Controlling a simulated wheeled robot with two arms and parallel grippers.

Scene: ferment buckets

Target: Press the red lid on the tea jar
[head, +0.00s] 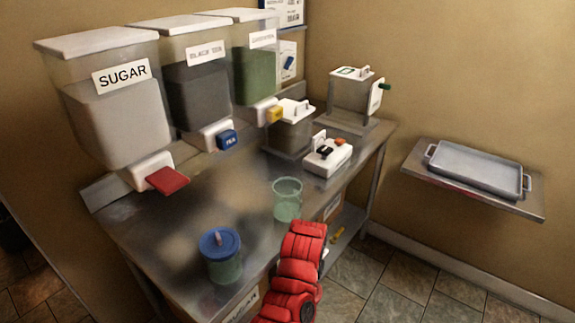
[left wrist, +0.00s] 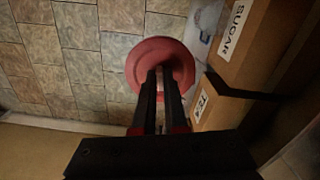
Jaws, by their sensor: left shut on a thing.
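A round red lid (left wrist: 160,50) is in the left wrist view, pinched at its middle by my left gripper (left wrist: 160,72). The fingers hide part of the lid, and the tiled floor shows behind it. In the head view an open, pale green see-through jar (head: 287,200) stands on the metal table with no lid on it. A second greenish jar (head: 224,270) with a blue lid (head: 219,242) stands nearer the front left. Neither jar shows a readable label. One red arm of mine reaches up beside the open jar; its gripper is hidden.
Dispensers for sugar (head: 118,120), black tea (head: 200,95) and a green filling (head: 255,75) line the wall. A white device (head: 327,157) stands behind the open jar. A wall shelf (head: 425,178) holds a tray (head: 478,165). Boxes labelled SUGAR (left wrist: 240,40) and TEA (left wrist: 201,106) are beside the lid.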

